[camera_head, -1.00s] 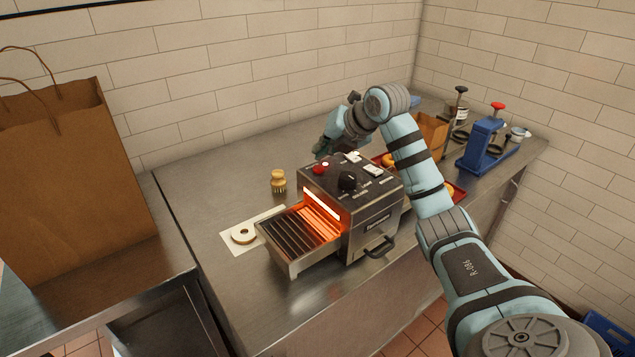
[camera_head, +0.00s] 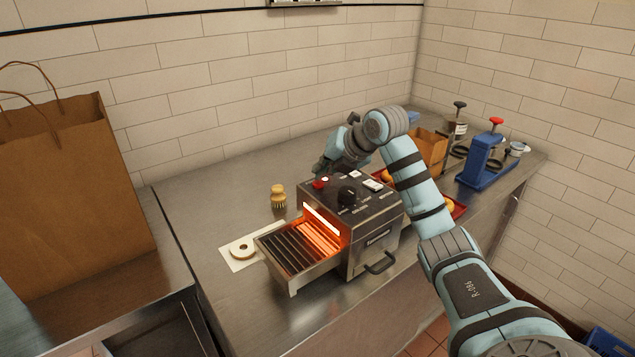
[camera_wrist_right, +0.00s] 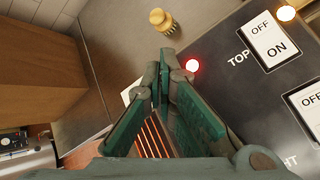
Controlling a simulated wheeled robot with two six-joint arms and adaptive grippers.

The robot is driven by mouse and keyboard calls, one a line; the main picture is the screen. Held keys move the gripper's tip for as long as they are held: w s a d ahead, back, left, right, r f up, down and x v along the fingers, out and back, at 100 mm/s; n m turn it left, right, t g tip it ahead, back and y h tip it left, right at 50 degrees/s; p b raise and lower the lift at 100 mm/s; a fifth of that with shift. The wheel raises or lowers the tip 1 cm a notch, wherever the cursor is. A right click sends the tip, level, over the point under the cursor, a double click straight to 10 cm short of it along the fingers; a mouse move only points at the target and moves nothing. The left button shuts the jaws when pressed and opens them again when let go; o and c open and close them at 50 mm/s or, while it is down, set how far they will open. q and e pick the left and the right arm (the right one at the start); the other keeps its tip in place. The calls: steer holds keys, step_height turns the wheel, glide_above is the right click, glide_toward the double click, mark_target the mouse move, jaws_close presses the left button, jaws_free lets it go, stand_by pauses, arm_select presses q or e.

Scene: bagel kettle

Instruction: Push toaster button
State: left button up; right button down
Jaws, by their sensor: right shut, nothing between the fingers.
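The steel toaster (camera_head: 372,238) stands on the counter with its slatted rack glowing orange. Its dark top panel carries a black knob (camera_head: 347,195), white switches (camera_head: 372,184) and a red button or lamp (camera_head: 320,184) at the back left corner. My right gripper (camera_head: 321,166) is just behind that corner, fingers shut and empty. In the right wrist view its green fingertips (camera_wrist_right: 167,58) appear beside the glowing red spot (camera_wrist_right: 192,65); I cannot tell whether they touch it. A white ON/OFF switch (camera_wrist_right: 268,42) lies to the right there. My left gripper is out of view.
A bagel half (camera_head: 242,249) lies on white paper left of the toaster, with a small brush (camera_head: 278,196) behind it. A large paper bag (camera_head: 75,190) stands at left. A red tray (camera_head: 457,208) and blue device (camera_head: 487,160) are at right.

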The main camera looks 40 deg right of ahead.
mark_target(321, 181)
steer(key=shift+f, duration=0.1)
stand_by(0.4)
steer(key=shift+f, duration=0.35)
steer(key=shift+r, duration=0.1)
steer(key=shift+r+p, duration=0.4)
steer(key=shift+p, duration=0.2)
step_height(321, 181, up, 6)
steer(key=p, duration=0.6)
